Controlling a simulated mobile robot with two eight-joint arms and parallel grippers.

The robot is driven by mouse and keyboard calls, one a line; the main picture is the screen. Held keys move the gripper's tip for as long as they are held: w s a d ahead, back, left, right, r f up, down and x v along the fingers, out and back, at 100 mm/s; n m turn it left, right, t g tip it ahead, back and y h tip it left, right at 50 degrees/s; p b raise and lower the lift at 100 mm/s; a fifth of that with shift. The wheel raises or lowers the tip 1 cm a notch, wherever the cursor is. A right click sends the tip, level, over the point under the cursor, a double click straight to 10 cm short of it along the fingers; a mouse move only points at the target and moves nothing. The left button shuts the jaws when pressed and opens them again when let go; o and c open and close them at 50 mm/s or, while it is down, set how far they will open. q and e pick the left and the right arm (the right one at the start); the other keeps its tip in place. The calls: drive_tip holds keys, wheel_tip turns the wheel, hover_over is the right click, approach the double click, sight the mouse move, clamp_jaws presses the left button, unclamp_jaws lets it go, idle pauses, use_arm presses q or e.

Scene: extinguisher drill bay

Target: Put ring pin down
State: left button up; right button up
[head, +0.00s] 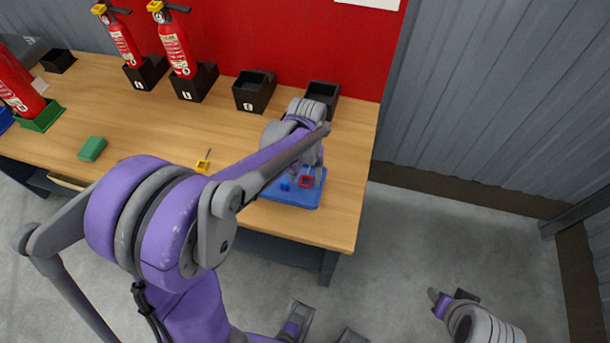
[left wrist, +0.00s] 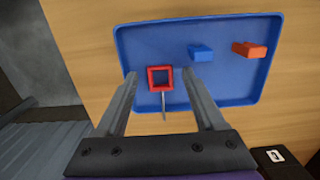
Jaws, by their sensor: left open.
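The red ring pin (head: 306,182), a square ring with a thin metal pin, lies on the blue tray (head: 283,197) at the table's front right. In the left wrist view, the red ring pin (left wrist: 160,74) is near the left rim of the tray (left wrist: 228,88). My left gripper (head: 312,172) is over the tray. Its fingers are open on either side of the red ring, with visible gaps (left wrist: 160,80). Whether it is just above the tray or touching is unclear. My right gripper (head: 446,301) is at the lower right, away from the table; its jaw opening is unclear.
A blue piece (left wrist: 201,53) and an orange piece (left wrist: 249,49) lie on the tray. A yellow ring pin (head: 203,166) and a green block (head: 92,149) are on the table. Red extinguishers (head: 177,48) stand in black holders; holder (head: 254,91) is empty.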

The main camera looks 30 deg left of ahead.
sight(306, 180)
use_arm(q)
drive_tip(key=shift+r, duration=0.2)
wheel_tip(306, 180, up, 12)
drive_tip(key=p, duration=0.2)
drive_tip(key=s+d+f+m+t, duration=0.1)
drive_tip(key=s+d+f+t, duration=0.1)
drive_tip(key=s, duration=0.5)
drive_tip(key=s+d+f+m+t, duration=0.1)
drive_tip(key=s+d+f+t, duration=0.2)
drive_tip(key=s, duration=0.4)
drive_tip(key=shift+s+m+t, duration=0.15)
drive_tip(key=shift+m+t, duration=0.25)
drive_tip(key=shift+r, duration=0.1)
